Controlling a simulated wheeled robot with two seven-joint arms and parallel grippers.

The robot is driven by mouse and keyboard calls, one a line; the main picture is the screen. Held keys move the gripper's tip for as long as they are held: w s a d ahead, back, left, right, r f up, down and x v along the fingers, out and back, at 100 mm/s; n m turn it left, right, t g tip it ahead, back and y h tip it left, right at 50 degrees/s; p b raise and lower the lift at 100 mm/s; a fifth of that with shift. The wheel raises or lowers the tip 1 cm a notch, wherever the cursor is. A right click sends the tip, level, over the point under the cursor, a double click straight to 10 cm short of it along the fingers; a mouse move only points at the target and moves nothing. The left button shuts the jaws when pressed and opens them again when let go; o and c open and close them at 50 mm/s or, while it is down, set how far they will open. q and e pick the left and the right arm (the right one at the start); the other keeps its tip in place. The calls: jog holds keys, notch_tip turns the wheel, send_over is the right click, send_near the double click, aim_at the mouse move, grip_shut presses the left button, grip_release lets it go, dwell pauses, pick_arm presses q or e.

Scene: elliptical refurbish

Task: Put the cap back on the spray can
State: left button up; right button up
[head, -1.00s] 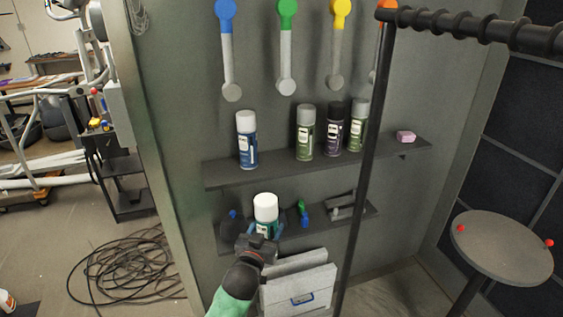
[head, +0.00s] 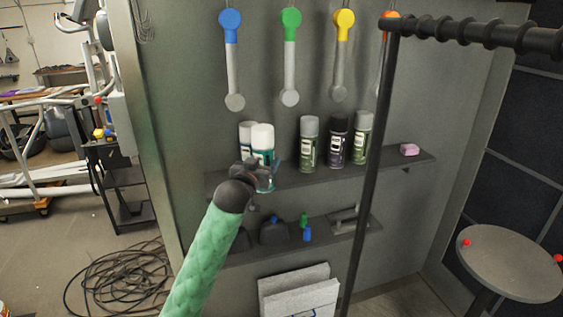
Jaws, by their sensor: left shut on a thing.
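My left gripper (head: 264,174) is shut on a teal spray can (head: 263,155) with a white top (head: 262,135). It holds the can about upright at the height of the upper shelf (head: 290,180), in front of a blue-and-white can (head: 245,132) that it partly hides. The can's lower part is partly covered by the gripper, and I cannot tell whether its base touches the shelf. Several other cans stand to the right on that shelf, among them a green one with a grey top (head: 308,145) and a dark one (head: 338,142). My right gripper is not in view.
A pink block (head: 410,149) lies at the shelf's right end. The lower shelf (head: 255,252) holds a dark object (head: 274,232), a small blue-and-green item (head: 306,230) and a grey tool (head: 348,219). A black pole (head: 371,170) stands in front. A round stool (head: 510,262) is at right.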

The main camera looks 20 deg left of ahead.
pick_arm(q)
jog(key=w+f+p, duration=0.1)
jog(key=w+p, duration=0.1)
jog(key=w, duration=0.3)
jog(key=w+f+p, duration=0.1)
jog(key=w+p, duration=0.2)
jog(key=w, duration=0.3)
jog(key=w+f+p, duration=0.1)
jog(key=w+p, duration=0.1)
jog(key=w, duration=0.3)
jog(key=shift+w+d+f, duration=0.2)
jog(key=shift+d, duration=0.1)
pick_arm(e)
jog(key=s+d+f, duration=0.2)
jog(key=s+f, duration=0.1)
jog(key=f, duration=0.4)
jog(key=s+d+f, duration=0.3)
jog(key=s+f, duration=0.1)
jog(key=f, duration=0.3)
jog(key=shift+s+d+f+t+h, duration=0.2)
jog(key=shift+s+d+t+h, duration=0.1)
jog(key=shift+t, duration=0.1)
pick_arm(q)
jog(key=shift+f, duration=0.15)
jog(key=o, duration=0.9)
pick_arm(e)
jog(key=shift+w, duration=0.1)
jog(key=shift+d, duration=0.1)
